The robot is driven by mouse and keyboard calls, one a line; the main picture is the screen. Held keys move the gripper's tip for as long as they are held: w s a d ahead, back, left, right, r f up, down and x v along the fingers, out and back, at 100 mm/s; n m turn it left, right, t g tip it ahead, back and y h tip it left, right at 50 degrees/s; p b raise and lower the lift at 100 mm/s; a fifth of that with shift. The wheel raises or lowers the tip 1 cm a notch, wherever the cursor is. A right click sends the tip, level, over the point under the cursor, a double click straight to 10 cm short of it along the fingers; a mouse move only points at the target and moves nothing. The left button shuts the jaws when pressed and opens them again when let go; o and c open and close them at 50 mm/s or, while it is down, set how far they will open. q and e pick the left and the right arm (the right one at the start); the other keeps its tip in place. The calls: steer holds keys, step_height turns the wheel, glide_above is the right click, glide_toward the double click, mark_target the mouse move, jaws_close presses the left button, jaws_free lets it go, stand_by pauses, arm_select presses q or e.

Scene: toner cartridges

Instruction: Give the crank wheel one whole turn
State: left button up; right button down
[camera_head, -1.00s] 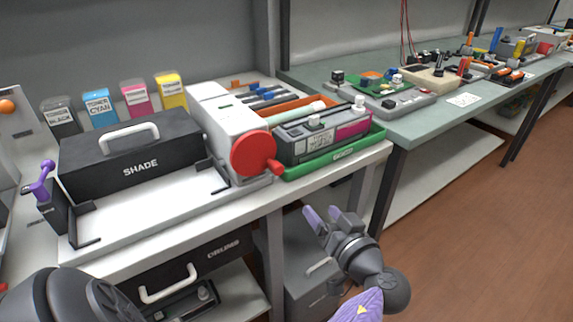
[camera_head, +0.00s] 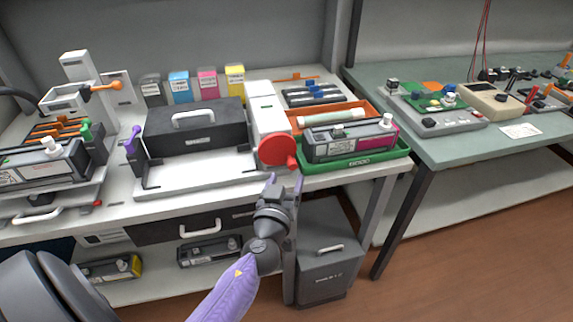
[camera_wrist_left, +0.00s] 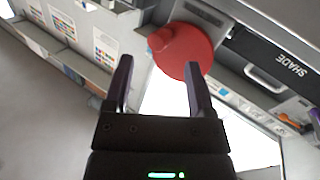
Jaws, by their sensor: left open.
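The crank wheel is a red disc (camera_head: 275,150) on the front of a white machine (camera_head: 266,115). Its stubby red handle (camera_head: 292,162) sits at the lower right of the disc. My left gripper (camera_head: 284,180) is open and empty, just below and in front of the wheel. In the left wrist view the disc (camera_wrist_left: 188,52) lies beyond the fingertips, with the handle at its left edge. The open fingers (camera_wrist_left: 158,66) stand apart, and no contact with the wheel is visible. My right gripper is not in view.
A green tray (camera_head: 355,165) with a toner cartridge (camera_head: 345,138) stands right of the wheel. A black SHADE box (camera_head: 195,133) stands left, with toner boxes (camera_head: 207,84) behind. A grey cabinet (camera_head: 325,260) is below the bench. Open floor lies at lower right.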

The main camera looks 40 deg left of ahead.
mark_target(291, 168)
arm_select(q)
steer(key=x, duration=0.4)
steer(key=shift+w, duration=0.2)
steer(key=shift+c, duration=0.2)
jaws_close()
